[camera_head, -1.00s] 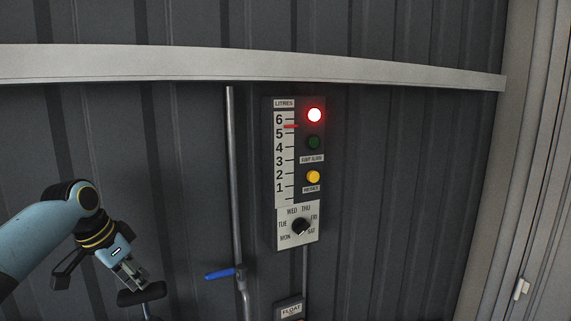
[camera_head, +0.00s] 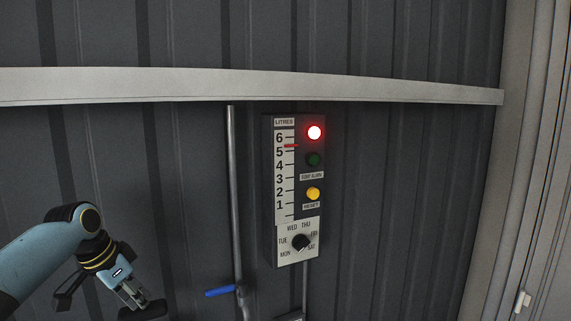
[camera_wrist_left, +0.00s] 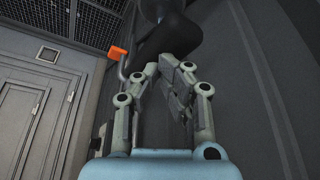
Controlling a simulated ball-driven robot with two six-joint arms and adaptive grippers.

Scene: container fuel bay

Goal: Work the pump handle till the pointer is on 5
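The gauge strip (camera_head: 284,180) on the wall panel carries figures from 1 to 6. Its red pointer (camera_head: 291,146) lies between 5 and 6, a little above 5. My left gripper (camera_head: 137,301) is at the lower left of the head view, its tips at a black handle grip (camera_head: 148,311) that is cut by the frame's bottom edge. In the left wrist view the fingers (camera_wrist_left: 178,75) are close together, with a dark rounded form (camera_wrist_left: 172,38) at and beyond their tips. I see no firm grasp around it. My right gripper is not in view.
The panel holds a lit red lamp (camera_head: 314,133), a dark green lamp (camera_head: 313,160), a yellow button (camera_head: 313,193) and a day dial (camera_head: 301,242). A pipe (camera_head: 233,190) with a blue lever (camera_head: 220,291) stands between gripper and panel.

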